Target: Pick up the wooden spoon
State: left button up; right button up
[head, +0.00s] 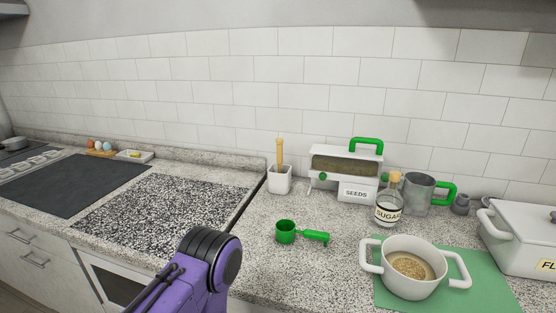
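A wooden spoon (280,153) stands upright in a white square holder (280,181) on the counter near the tiled wall; only its handle shows, and its lower end is hidden inside the holder. A purple and black part of my own arm shows at the bottom of the head view, well in front of the holder. No gripper fingers can be seen. Neither gripper is in view.
A green scoop (287,232) lies on the counter in front of the holder. To the right stand a seeds dispenser (356,163), a sugar jar (389,209), a metal jug (418,193) and a white pot (383,270) on a green mat (487,292). A speckled board (150,213) lies left.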

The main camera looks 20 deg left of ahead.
aim_at(279, 141)
jog(key=u, duration=0.7)
jog(key=k, duration=1.25)
jog(key=z, duration=1.05)
jog(key=i, duration=1.6)
jog(key=u, duration=0.55)
